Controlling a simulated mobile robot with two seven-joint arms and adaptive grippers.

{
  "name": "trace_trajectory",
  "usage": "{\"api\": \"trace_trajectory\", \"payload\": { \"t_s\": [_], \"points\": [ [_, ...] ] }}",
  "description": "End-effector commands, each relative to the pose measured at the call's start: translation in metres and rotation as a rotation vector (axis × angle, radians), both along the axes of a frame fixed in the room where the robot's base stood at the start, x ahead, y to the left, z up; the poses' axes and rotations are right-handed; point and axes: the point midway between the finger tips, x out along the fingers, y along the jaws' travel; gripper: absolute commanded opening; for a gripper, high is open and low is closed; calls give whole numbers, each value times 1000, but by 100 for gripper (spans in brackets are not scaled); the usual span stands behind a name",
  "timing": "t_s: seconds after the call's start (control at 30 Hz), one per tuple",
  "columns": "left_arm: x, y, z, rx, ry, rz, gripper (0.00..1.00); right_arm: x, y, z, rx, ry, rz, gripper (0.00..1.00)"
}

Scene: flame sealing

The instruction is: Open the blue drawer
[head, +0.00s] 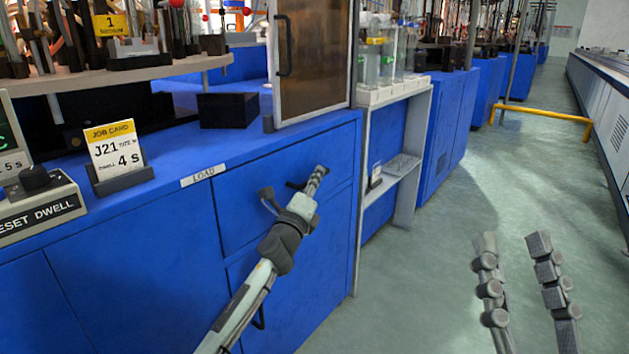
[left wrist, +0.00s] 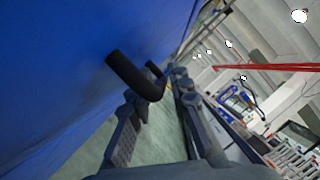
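The blue drawer (head: 238,205) is the upper front of the blue cabinet, under the LOAD label, and looks closed. Its dark handle (head: 295,185) is partly hidden by my left gripper (head: 294,184). In the left wrist view the black handle (left wrist: 132,76) stands out from the blue front, close to my fingertips (left wrist: 154,88). The left gripper's fingers are apart, one on each side of the handle's end; I cannot tell whether they touch it. My right gripper (head: 513,241) is open and empty over the floor at the lower right.
A job card (head: 115,150) and a dwell control box (head: 40,210) stand on the cabinet top. A framed door panel (head: 312,60) rises above the drawer. A white shelf rack (head: 398,140) adjoins on the right. The green floor (head: 430,260) is clear; a yellow rail (head: 545,114) stands beyond.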

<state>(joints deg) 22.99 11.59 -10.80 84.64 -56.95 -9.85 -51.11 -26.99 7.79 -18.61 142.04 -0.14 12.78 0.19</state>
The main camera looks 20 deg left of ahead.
Motion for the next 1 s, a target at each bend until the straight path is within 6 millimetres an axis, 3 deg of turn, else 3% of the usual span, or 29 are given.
{"api": "trace_trajectory", "payload": {
  "t_s": [0.23,0.4,1.0],
  "points": [
    [1,0,0,-1,0,0,19,0,0,1,1,-5,-1,40],
    [1,0,0,-1,0,0,0,0,0,1,1,-5,-1,40],
    [-2,-9,0,-2,1,-1,0,0,0,0,0,-1,-1,40]
  ]
}}
